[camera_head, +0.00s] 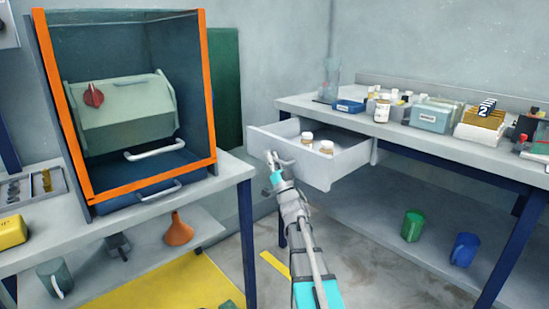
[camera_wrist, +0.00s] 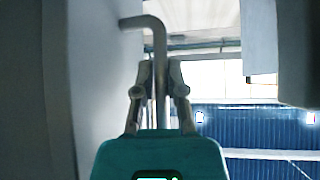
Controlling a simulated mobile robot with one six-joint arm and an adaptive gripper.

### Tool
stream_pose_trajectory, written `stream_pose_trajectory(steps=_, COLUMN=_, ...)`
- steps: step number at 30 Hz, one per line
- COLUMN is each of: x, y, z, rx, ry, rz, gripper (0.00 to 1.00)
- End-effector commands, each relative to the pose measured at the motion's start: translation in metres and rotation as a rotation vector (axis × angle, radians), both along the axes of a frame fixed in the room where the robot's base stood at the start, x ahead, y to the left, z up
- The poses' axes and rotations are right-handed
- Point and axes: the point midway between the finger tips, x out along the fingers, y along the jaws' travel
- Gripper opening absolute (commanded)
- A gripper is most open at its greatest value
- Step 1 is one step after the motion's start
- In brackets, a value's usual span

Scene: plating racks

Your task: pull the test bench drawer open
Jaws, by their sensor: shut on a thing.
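The test bench drawer (camera_head: 322,172) is white and stands pulled out from under the right-hand bench top. Several small capped jars (camera_head: 326,147) stand inside it. My gripper (camera_head: 272,168) is at the drawer's front face. In the wrist view my gripper (camera_wrist: 160,80) has its two fingers shut on the drawer handle (camera_wrist: 158,45), a bent grey metal bar. The drawer front (camera_wrist: 100,90) fills the left side of that view. How the handle joins the front is partly hidden by my fingers in the head view.
The right bench (camera_head: 440,148) carries bottles, boxes and a blue tray (camera_head: 348,106). Green (camera_head: 413,225) and blue (camera_head: 464,249) mugs stand on its lower shelf. An orange-framed cabinet (camera_head: 211,90) stands on the left table (camera_head: 225,180). Floor between the benches is open.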

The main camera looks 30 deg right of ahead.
Motion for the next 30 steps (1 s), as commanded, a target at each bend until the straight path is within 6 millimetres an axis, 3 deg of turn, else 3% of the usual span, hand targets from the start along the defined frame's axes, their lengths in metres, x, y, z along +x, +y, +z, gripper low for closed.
stream_pose_trajectory(steps=5, x=0.001, y=-0.0033, z=0.0004, rx=0.0, ry=0.0, rz=-0.003, gripper=0.0)
stream_pose_trajectory(steps=6, x=0.001, y=-0.0038, z=0.0003, rx=-0.001, ry=0.0, rz=-0.004, gripper=0.21)
stream_pose_trajectory(steps=8, x=0.0009, y=-0.0045, z=0.0003, rx=-0.001, ry=0.0, rz=-0.005, gripper=0.31)
stream_pose_trajectory(steps=30, x=0.0067, y=-0.0011, z=-0.0037, rx=-0.019, ry=0.033, rz=-0.03, gripper=0.31)
